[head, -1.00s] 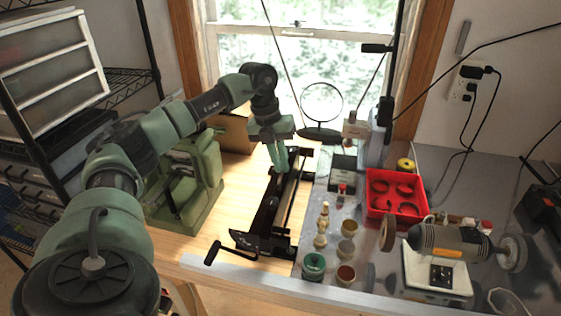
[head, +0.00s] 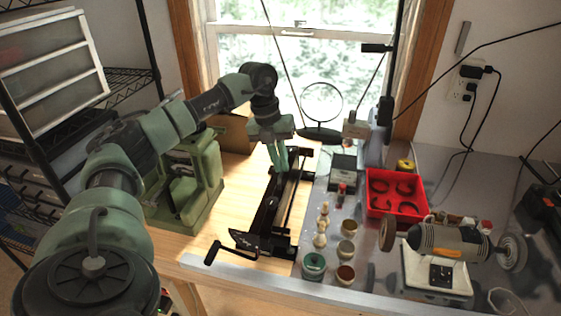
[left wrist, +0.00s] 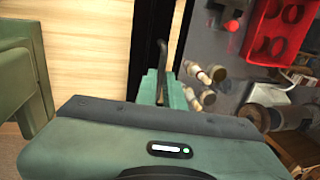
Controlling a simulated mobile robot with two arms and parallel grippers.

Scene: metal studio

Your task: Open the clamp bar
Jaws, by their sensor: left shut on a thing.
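A long black clamp device (head: 262,242) lies on the wooden bench, with a crank handle at its near left end. Its dark clamp bar (head: 268,208) runs lengthwise, away from me. My left gripper (head: 281,170) reaches down at the far part of the device and is shut on the clamp bar. In the left wrist view, the green fingers (left wrist: 160,88) are together beside a thin dark rod, and the black device (left wrist: 146,45) runs up from them. The exact grip is partly hidden by the wrist housing. My right gripper is not in view.
A green machine (head: 190,185) stands close left of the clamp device. To the right are small pots, a red tray (head: 395,192) and a bench grinder (head: 450,240). A round magnifier (head: 321,103) stands behind, near the window. Bare wood shows left of the device.

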